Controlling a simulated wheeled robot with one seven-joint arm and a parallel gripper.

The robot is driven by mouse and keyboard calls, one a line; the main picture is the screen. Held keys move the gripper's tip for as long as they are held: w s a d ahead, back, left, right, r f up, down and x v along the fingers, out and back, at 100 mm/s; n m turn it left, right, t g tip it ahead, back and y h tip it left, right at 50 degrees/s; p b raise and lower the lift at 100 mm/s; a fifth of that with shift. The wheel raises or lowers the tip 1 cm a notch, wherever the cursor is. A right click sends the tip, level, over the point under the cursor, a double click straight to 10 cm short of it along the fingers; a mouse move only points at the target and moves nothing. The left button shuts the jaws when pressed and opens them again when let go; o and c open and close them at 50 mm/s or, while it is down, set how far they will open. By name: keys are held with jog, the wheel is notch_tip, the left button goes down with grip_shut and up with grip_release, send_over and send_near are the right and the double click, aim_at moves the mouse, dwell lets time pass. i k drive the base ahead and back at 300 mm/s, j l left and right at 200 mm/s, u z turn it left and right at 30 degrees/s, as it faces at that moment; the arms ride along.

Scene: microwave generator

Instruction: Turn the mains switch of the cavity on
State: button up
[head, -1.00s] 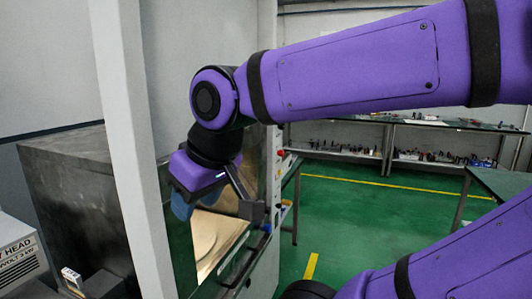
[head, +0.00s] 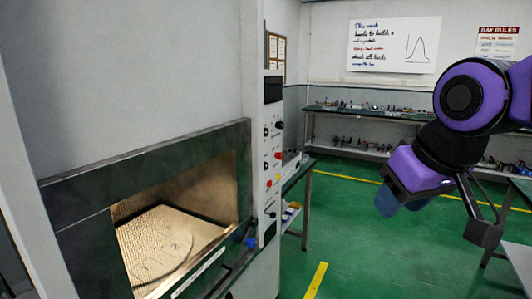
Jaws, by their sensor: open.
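The cavity (head: 85,190) stands at the left in the head view, its front open onto a lit, metallic interior with a round plate (head: 155,245). A narrow light control panel (head: 273,185) rises at its right side, with a dark display and several black and red knobs or switches. I cannot tell which of them is the mains switch, as they are small and seen at a slant. My gripper (head: 435,215) is open and empty at the right, well apart from the panel, over the green floor.
A bench (head: 297,180) stands just behind the panel. A long shelf with small items (head: 370,113) runs along the back wall under a whiteboard (head: 392,46). The green floor (head: 350,245) between the panel and my gripper is clear. A blue knob (head: 251,243) shows by the cavity's lower right edge.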

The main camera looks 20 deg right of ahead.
aim_at(279, 155)
jog(key=i+l+u, duration=0.1)
jog(key=i, duration=0.45)
jog(key=i+l+u, duration=0.15)
jog(key=i, duration=0.35)
